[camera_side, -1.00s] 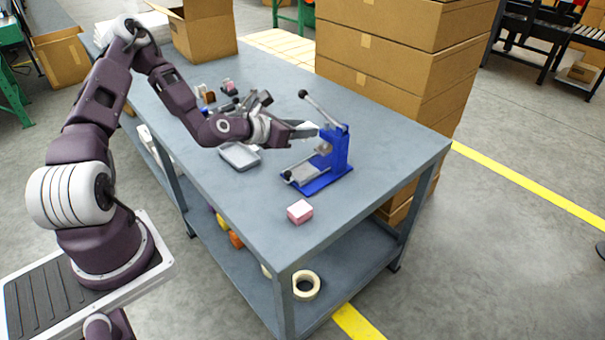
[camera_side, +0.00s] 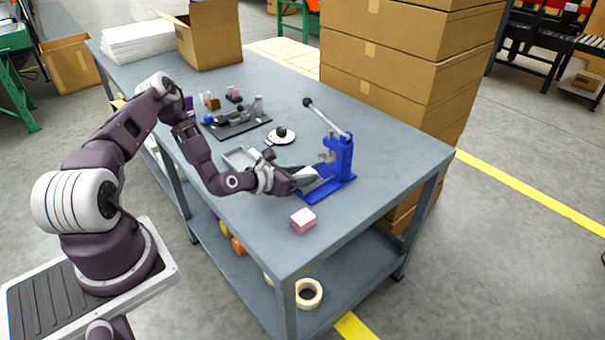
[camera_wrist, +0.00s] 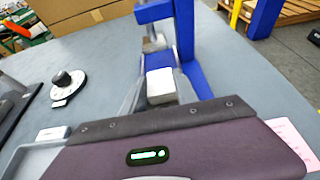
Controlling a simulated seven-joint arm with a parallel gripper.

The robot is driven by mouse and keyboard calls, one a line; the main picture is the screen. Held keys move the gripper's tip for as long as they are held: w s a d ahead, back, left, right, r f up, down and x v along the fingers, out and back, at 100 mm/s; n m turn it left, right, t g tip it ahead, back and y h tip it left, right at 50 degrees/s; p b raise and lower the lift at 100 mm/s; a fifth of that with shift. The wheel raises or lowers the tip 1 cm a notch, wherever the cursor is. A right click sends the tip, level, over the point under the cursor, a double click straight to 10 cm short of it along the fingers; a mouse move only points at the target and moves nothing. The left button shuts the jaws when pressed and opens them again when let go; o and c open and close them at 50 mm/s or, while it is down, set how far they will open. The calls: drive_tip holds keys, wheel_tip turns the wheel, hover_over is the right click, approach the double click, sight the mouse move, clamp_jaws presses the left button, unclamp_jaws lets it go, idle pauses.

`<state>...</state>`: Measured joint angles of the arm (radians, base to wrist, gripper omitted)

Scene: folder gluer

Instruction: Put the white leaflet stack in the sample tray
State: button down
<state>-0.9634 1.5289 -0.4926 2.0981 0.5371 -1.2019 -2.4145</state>
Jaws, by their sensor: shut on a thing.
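My gripper (camera_side: 300,178) is shut on the white leaflet stack (camera_wrist: 161,86), which sits between the fingertips in the wrist view. In the side view the stack shows only as a small pale patch by the fingertips, in front of the blue press. I cannot tell the exact height of the stack above the table. The sample tray (camera_side: 238,158), a shallow grey tray, lies on the table left of my gripper and is partly hidden by my arm. Its corner shows at the lower left of the wrist view (camera_wrist: 30,160).
The blue press (camera_side: 342,160) with a raised lever stands just beyond my gripper. A round white base with a black knob (camera_side: 282,137) and a dark fixture (camera_side: 238,120) stand farther back. The right front tabletop is clear.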

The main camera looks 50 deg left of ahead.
drive_tip(key=shift+f, duration=0.1)
